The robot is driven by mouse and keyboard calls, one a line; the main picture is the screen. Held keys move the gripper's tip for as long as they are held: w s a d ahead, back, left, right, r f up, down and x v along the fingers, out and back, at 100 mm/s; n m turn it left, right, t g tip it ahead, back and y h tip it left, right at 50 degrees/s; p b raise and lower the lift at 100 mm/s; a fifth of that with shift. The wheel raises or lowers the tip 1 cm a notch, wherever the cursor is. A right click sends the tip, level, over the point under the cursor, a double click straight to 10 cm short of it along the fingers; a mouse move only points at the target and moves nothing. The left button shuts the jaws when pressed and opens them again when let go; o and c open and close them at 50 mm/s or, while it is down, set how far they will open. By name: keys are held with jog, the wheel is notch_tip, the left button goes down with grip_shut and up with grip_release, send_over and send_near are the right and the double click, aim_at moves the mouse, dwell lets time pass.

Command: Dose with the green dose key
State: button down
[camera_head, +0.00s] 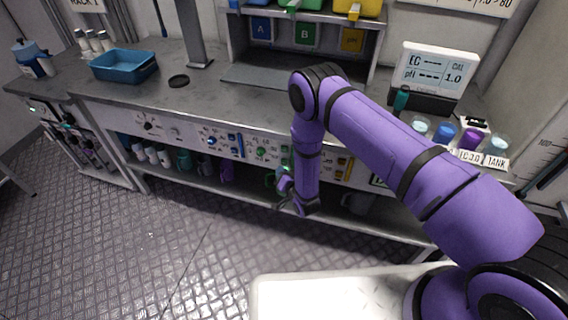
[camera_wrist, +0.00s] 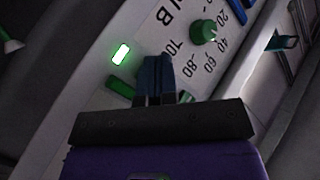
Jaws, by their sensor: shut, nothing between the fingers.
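In the wrist view, my gripper (camera_wrist: 158,65) is shut and empty, its dark fingertips in front of the white section B panel. A flat green piece (camera_wrist: 121,87), which looks like the green dose key, lies just left of the fingers. A lit green lamp (camera_wrist: 121,54) is above it. A round green knob (camera_wrist: 203,31) with a number scale is up and to the right. More green (camera_wrist: 186,97) shows beside the right finger, partly hidden. Whether the fingertips touch the panel, I cannot tell. In the head view, my arm hides part of the green section.
The bench front also carries blue controls (camera_head: 235,143) at left and yellow ones (camera_head: 346,167) at right. Cups and jugs (camera_head: 184,160) stand on the shelf below. A blue tray (camera_head: 124,66) and an EC/pH display (camera_head: 432,69) are on the bench. The floor in front is clear.

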jog(key=shift+s+a, duration=0.3)
jog(key=shift+s, duration=0.45)
jog(key=shift+s+a, duration=0.25)
jog(key=shift+s, duration=0.55)
jog(key=shift+s+a, duration=0.3)
jog(key=shift+s, duration=0.45)
